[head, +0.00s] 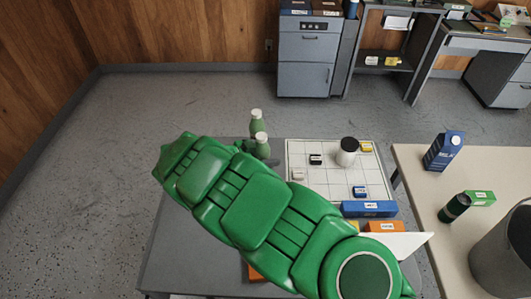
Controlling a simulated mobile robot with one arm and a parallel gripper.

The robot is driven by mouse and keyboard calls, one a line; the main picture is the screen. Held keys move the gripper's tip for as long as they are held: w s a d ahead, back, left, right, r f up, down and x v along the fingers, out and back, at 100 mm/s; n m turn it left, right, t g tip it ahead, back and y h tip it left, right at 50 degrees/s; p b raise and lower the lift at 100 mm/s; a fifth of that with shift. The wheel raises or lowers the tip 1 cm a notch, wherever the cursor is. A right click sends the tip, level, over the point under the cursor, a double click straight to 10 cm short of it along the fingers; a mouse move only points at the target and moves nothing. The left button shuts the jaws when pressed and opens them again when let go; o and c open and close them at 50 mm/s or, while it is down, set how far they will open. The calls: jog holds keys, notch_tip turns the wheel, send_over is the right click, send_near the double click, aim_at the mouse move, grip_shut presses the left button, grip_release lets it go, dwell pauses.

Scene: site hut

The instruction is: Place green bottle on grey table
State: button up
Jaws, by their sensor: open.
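A white gridded board (310,182) lies on the grey table with small labelled blocks and a black-topped white cup (347,152). A blue box (369,209) lies at its front. A beige table (420,200) at right holds a blue carton (444,151), dark green can (454,208) and grey bin (505,250).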

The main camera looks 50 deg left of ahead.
jog(key=shift+r, duration=0.15)
jog(key=v, duration=1.2)
